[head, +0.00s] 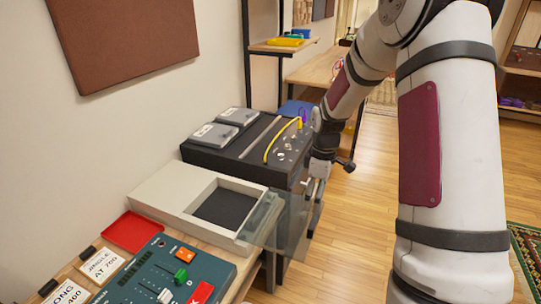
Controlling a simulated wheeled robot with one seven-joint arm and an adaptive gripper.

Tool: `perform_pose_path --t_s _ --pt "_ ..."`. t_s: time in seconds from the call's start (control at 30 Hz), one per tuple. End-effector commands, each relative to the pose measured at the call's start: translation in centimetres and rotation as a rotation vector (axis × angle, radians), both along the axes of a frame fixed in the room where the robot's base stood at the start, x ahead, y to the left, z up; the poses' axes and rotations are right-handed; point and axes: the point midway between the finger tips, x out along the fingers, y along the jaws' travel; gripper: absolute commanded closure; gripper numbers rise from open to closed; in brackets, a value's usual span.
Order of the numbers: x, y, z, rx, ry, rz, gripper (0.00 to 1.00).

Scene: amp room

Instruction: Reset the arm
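My arm comes down from the upper right in the head view, bent at the top. My gripper (318,188) points down beside the front edge of the black amp unit (232,152). Its fingers are small and partly hidden, so I cannot tell whether they are open or shut. A clear panel (284,222) stands just below it, at the right end of a cream box (180,192) with a dark recess. I cannot tell whether the fingers touch the panel.
A teal control panel (150,285), a red tray (132,232) and label cards (102,266) lie at the front left. A yellow cable (272,145) arcs over the amp unit. Shelves (284,46) stand behind. The wooden floor (372,185) is clear near the arm.

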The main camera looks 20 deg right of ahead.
Motion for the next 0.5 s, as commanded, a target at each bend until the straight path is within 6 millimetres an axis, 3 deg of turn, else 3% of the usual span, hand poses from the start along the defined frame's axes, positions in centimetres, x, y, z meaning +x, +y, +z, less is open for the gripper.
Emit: perform_pose_path --t_s 0.13,0.23,0.5 --pt "0.0 0.1 0.3 -0.003 -0.003 -0.003 0.05" --pt "-0.2 0.7 1.8 -0.014 -0.016 -0.022 0.05" --pt "-3.3 4.7 10.9 -0.068 -0.106 -0.178 0.05"
